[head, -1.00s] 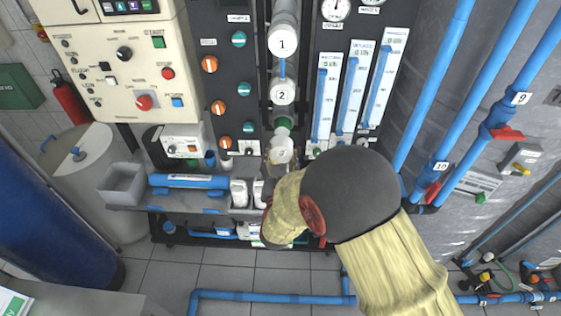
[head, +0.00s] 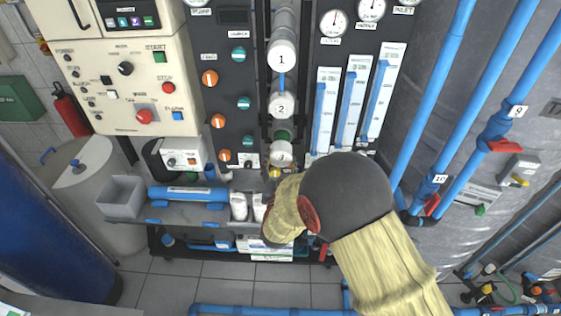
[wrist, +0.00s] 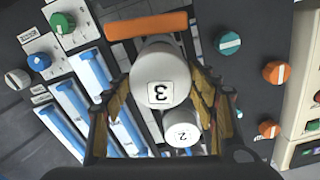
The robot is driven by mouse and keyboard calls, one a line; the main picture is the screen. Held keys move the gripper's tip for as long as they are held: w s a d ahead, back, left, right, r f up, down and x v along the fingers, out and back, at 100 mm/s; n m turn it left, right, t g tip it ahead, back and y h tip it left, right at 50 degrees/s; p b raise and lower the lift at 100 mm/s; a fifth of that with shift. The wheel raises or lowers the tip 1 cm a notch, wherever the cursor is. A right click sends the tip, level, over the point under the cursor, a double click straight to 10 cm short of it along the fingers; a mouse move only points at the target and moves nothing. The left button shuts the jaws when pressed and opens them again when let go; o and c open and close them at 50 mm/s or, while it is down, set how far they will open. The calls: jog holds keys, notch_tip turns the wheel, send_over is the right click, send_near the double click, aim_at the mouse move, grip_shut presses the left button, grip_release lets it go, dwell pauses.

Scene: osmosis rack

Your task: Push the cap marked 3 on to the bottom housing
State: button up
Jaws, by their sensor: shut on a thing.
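The white cap marked 3 (wrist: 162,75) fills the middle of the wrist view, its number upside down. My gripper (wrist: 160,100) has one finger on each side of it and is shut on it. In the head view the cap (head: 281,154) sits at the lower end of the column of white caps, just under a green ring (head: 283,136). My gripper (head: 275,172) reaches it from below, and my wrist hides part of the area. The bottom housing is mostly hidden behind the cap, and I cannot tell how far the cap is seated.
The cap marked 2 (head: 282,105) and the cap marked 1 (head: 281,57) stand above in the same column. Orange and green knobs (head: 218,121) are on the left, flow tubes (head: 350,105) on the right. A grey shelf (head: 190,213) with bottles lies below left.

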jog(key=shift+w+b, duration=0.45)
jog(key=shift+b, duration=0.25)
dwell(0.9)
jog(key=shift+w, duration=0.25)
dwell(0.6)
jog(key=shift+w+b, duration=0.3)
jog(key=shift+w, duration=0.05)
jog(key=shift+w+d+b, duration=0.1)
jog(key=shift+w+b, duration=1.05)
jog(key=shift+w, duration=0.7)
dwell(1.1)
jog(key=o, duration=1.2)
jog(key=shift+o, duration=0.3)
jog(key=s, duration=1.2)
jog(key=shift+a, duration=0.25)
